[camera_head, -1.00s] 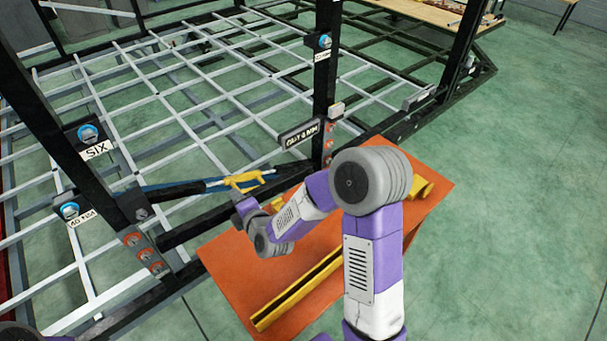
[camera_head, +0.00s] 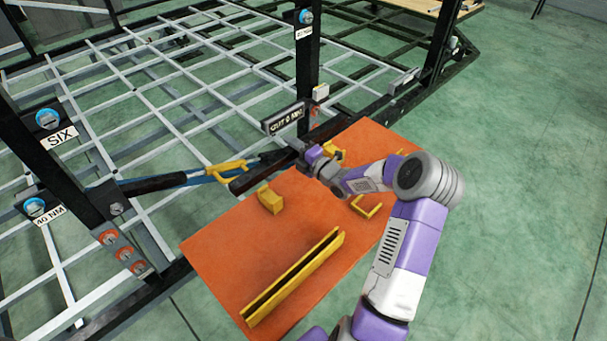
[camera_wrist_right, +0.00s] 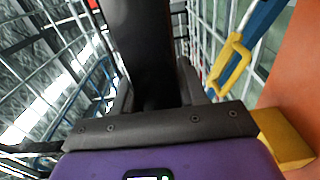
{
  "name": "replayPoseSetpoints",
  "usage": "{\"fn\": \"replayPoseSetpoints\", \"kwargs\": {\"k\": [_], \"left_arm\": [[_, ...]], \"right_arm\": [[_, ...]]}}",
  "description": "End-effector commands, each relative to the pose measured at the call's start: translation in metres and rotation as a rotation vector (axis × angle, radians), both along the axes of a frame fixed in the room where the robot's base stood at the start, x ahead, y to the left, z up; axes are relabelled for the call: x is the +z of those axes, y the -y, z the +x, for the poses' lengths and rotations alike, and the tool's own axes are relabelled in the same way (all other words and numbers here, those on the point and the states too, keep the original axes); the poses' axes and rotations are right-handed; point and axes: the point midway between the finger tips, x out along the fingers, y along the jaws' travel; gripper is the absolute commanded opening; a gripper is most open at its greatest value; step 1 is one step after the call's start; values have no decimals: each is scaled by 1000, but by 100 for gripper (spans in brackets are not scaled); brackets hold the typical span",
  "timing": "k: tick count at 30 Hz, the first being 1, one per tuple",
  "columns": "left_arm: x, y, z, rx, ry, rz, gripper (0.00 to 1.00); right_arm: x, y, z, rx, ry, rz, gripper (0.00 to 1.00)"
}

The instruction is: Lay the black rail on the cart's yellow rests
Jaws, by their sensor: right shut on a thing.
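The black rail (camera_head: 257,175) is held by my right gripper (camera_head: 304,154) above the far edge of the orange-topped cart (camera_head: 225,240). It slants from lower left to upper right, and my gripper hides part of it. In the right wrist view the dark rail (camera_wrist_right: 140,45) runs away between the fingers (camera_wrist_right: 160,92), which are shut on it. A yellow rest (camera_head: 269,201) stands on the cart's left half, and another (camera_head: 334,153) is near the far edge beside my wrist. The rail looks apart from the left rest. My left gripper is out of view.
A long yellow channel (camera_head: 295,280) lies along the cart's near side, and a yellow bracket (camera_head: 367,207) lies by my forearm. Black chassis posts (camera_head: 305,70) rise behind the cart. The floor at right is clear.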

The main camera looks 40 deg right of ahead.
Motion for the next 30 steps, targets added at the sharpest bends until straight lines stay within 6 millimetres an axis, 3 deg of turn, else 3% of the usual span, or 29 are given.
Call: {"fn": "replayPoseSetpoints", "kwargs": {"k": [10, 17, 24, 30], "left_arm": [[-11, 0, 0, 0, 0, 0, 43], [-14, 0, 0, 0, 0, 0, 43], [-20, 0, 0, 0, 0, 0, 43], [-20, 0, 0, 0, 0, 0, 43]], "right_arm": [[-52, 4, -2, 3, 11, 3, 0], [-66, 4, -1, 3, 12, 0, 0], [-97, 4, -1, 2, 11, 3, 0], [-98, 4, -1, 2, 11, 0, 0]]}}
